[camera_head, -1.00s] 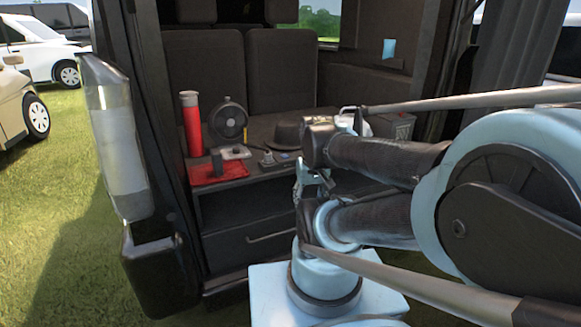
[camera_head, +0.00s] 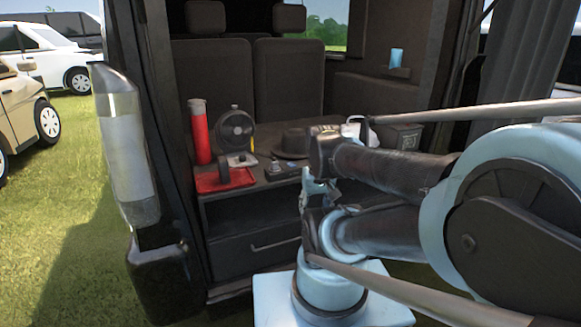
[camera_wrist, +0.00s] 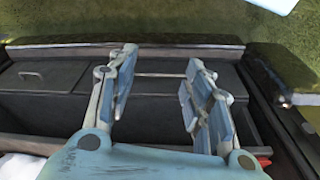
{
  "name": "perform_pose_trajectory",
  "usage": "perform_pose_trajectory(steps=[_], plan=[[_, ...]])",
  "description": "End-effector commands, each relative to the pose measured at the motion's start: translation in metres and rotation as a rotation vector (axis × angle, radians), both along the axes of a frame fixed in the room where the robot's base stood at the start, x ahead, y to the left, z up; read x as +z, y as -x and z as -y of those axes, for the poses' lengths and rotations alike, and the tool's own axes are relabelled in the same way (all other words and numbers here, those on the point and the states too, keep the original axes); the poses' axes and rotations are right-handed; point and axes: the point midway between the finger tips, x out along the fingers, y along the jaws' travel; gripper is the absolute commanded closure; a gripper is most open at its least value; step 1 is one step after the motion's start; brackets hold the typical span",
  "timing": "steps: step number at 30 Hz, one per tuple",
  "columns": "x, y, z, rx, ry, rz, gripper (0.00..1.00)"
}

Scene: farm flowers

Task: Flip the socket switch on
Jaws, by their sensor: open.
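A small dark device with a knob and a blue patch, which looks like the socket switch (camera_head: 282,170), lies on the front edge of the van's counter in the head view. Whether it is on or off is too small to tell. My gripper (camera_head: 312,190) is partly hidden behind my arm in the head view, in front of the cabinet and a little right of and below the device. In the wrist view my gripper (camera_wrist: 160,65) is open, with nothing between its fingers. I cannot make out the socket switch in the wrist view.
On the counter stand a red cylinder (camera_head: 200,135), a round black fan (camera_head: 235,128) and a dark hat (camera_head: 293,142). A red cloth or tray (camera_head: 212,181) lies at the left front. A drawer (camera_head: 255,248) is below. The van's open door side (camera_head: 165,180) bounds the left.

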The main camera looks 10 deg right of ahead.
Motion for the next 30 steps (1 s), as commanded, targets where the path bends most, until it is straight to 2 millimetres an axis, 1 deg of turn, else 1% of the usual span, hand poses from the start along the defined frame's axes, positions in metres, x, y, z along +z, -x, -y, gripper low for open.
perform_pose_trajectory(steps=[1,2,3,5,6,11,17,24,30], plan=[[0.002,0.002,0.000,0.001,0.000,0.003,0.69],[0.005,0.007,0.000,0.004,0.001,0.009,0.75],[0.007,0.007,0.000,0.010,0.002,0.010,0.84],[0.010,0.005,0.000,0.027,0.005,0.007,0.98],[0.014,0.002,0.000,0.043,0.008,0.004,1.00],[0.036,-0.016,0.000,0.153,0.028,-0.016,1.00],[0.067,-0.045,-0.002,0.330,0.055,-0.047,1.00],[0.098,-0.083,-0.004,0.541,0.081,-0.084,1.00],[0.120,-0.118,-0.006,0.719,0.097,-0.113,1.00]])
